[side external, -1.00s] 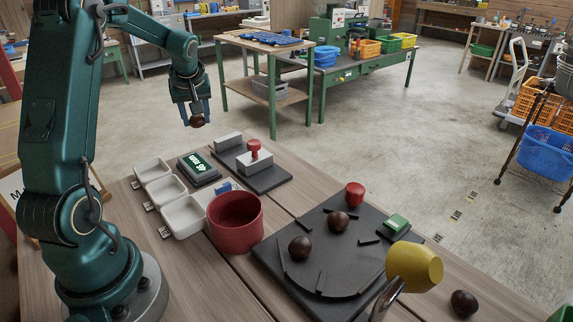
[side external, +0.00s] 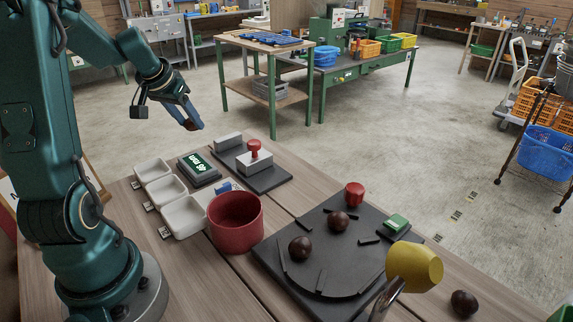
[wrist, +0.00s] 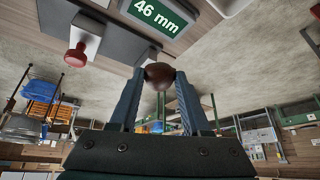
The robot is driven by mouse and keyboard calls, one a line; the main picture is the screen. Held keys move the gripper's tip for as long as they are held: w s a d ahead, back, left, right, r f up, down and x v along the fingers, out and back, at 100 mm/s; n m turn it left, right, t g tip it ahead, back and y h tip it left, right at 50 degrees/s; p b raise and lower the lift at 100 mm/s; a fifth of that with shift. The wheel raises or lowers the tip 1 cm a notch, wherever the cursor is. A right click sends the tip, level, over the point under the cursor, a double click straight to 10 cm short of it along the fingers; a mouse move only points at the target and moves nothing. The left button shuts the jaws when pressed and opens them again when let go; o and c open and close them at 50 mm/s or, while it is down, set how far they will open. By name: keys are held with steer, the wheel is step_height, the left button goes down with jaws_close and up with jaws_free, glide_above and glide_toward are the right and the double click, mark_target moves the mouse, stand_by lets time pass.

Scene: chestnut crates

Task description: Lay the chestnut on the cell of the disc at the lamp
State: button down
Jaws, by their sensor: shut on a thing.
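My gripper (side external: 192,124) is raised and tilted beyond the far left of the table. In the wrist view my gripper (wrist: 160,85) is shut on a brown chestnut (wrist: 160,74), held between the fingertips. In the side view the fingers mostly hide that chestnut. The dark disc (side external: 340,262) lies on a black plate at the front right, with thin raised bars around it. Two dark chestnuts rest there, one at the left (side external: 300,247) and one at the back (side external: 338,221). The yellow lamp (side external: 415,266) stands at the disc's right front and hides part of it.
A red bowl (side external: 236,222) and white trays (side external: 182,216) stand left of the disc. A display (side external: 198,168) and a red-knobbed block (side external: 254,161) are behind. Another chestnut (side external: 464,303) lies right of the lamp.

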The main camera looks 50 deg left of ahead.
steer(key=w+d+m+h, duration=0.2)
steer(key=d+m+h, duration=0.1)
steer(key=d+m, duration=0.35)
steer(key=w+d+m+h, duration=0.35)
steer(key=d+m, duration=0.25)
steer(key=m, duration=0.2)
steer(key=m+g+h, duration=0.3)
steer(key=m+g, duration=0.2)
steer(key=m, duration=0.7)
glide_above(357, 270)
steer(key=a, duration=0.3)
step_height(357, 270, down, 3)
steer(key=shift+d+f+y, duration=0.1)
steer(key=shift+f+y, duration=0.05)
steer(key=shift+y, duration=0.1)
steer(key=shift+d+f, duration=0.35)
steer(key=shift+d, duration=0.1)
steer(key=shift+f, duration=1.95)
steer(key=shift+f, duration=0.1)
steer(key=shift+c, duration=1.8)
jaws_free()
